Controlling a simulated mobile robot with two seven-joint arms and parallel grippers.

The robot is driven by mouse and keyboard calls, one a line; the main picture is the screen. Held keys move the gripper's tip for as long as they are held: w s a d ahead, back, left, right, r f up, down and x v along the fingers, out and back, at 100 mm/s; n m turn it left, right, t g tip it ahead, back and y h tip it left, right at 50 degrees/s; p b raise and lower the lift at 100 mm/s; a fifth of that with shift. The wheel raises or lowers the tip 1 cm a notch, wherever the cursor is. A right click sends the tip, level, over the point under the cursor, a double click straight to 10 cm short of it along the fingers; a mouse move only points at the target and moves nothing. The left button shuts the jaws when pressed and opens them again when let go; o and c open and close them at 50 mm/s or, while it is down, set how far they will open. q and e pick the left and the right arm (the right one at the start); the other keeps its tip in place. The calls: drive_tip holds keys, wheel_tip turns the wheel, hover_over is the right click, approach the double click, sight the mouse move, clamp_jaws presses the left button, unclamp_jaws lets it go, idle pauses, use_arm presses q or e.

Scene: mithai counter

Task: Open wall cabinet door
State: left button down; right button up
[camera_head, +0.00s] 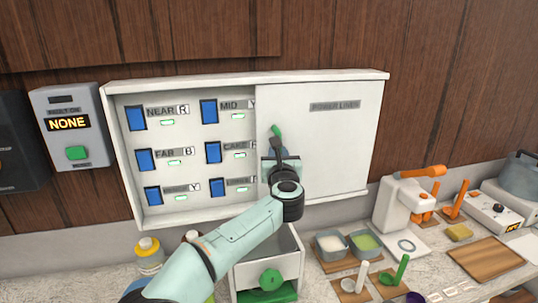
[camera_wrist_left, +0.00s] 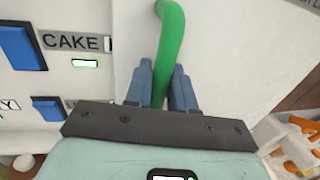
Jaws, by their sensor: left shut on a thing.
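The white wall cabinet (camera_head: 245,83) hangs on the wood-panelled wall. Its flat white door (camera_head: 335,145) covers the right part of the front, and the left part stands open, showing blue switches with labels. A green handle (camera_head: 276,131) is at the door's left edge; it also shows in the left wrist view (camera_wrist_left: 172,25). My left gripper (camera_head: 280,150) is at this handle. In the left wrist view, its blue fingers (camera_wrist_left: 160,80) are shut on the green handle from both sides. My forearm hides part of the lower cabinet. My right gripper is not in view.
A grey box reading NONE (camera_head: 68,124) is on the wall left of the cabinet. Below is a counter with a white drawer box with a green knob (camera_head: 270,280), tubs (camera_head: 330,246), a white-and-orange machine (camera_head: 405,200) and a wooden board (camera_head: 485,257).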

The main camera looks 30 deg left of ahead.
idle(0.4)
use_arm(q)
drive_tip(key=c, duration=1.1)
unclamp_jaws()
drive_tip(key=shift+s+d+f+b, duration=0.15)
drive_tip(key=shift+s+d+b, duration=0.1)
drive_tip(key=shift+s+b, duration=0.1)
drive_tip(key=b+v, duration=0.2)
drive_tip(key=v, duration=0.4)
drive_tip(key=b+v, duration=0.2)
drive_tip(key=v, duration=0.4)
drive_tip(key=shift+s+d+r, duration=0.1)
drive_tip(key=shift+s+r, duration=0.15)
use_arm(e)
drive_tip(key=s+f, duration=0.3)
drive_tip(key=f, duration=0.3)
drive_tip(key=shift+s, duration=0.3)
use_arm(q)
drive_tip(key=shift+f, duration=0.1)
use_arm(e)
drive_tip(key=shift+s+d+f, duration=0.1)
